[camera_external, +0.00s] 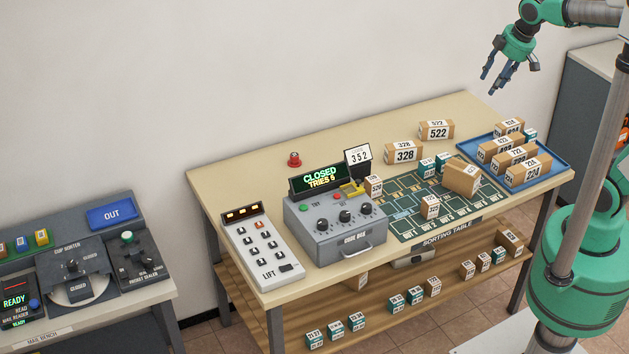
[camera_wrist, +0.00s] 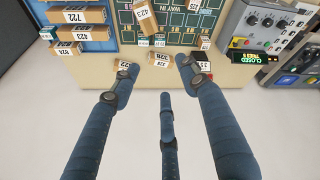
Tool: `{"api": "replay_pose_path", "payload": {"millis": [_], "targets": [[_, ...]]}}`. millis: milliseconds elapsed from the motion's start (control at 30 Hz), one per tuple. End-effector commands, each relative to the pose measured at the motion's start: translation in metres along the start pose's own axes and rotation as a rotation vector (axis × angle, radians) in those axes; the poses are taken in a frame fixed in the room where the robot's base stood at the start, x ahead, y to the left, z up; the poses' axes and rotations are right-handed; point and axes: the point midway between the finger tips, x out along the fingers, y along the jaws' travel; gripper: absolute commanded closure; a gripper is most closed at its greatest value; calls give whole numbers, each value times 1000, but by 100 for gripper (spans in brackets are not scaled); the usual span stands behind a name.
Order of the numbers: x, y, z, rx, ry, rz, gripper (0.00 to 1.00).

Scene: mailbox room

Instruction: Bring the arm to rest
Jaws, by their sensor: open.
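My gripper (camera_external: 496,75) is at the upper right of the external view, on a green arm, raised in the air above the back right of the sorting table (camera_external: 235,166). Its blue fingers are spread and nothing is between them. In the wrist view my gripper (camera_wrist: 164,88) shows three dark blue fingers apart and empty, with the table edge and numbered boxes beyond them. The gripper touches nothing that I can see.
The table holds a grey code box (camera_external: 340,240) reading CLOSED, a lift keypad (camera_external: 263,250), a red button (camera_external: 294,160), several numbered boxes including 522 (camera_external: 437,130) and 328 (camera_external: 403,152), and a blue tray (camera_external: 552,178). A bench (camera_external: 150,294) stands left.

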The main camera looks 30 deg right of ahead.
Motion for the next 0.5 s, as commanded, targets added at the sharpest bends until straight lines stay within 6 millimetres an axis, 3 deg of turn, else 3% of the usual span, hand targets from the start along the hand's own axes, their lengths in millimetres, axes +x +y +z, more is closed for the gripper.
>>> {"api": "replay_pose_path", "payload": {"millis": [33, 300, 500], "targets": [[-5, 2, 17, 68, 9, 16, 55], [-22, 0, 100, 445, 55, 85, 55], [-25, -9, 145, 668, 89, 123, 55]]}}
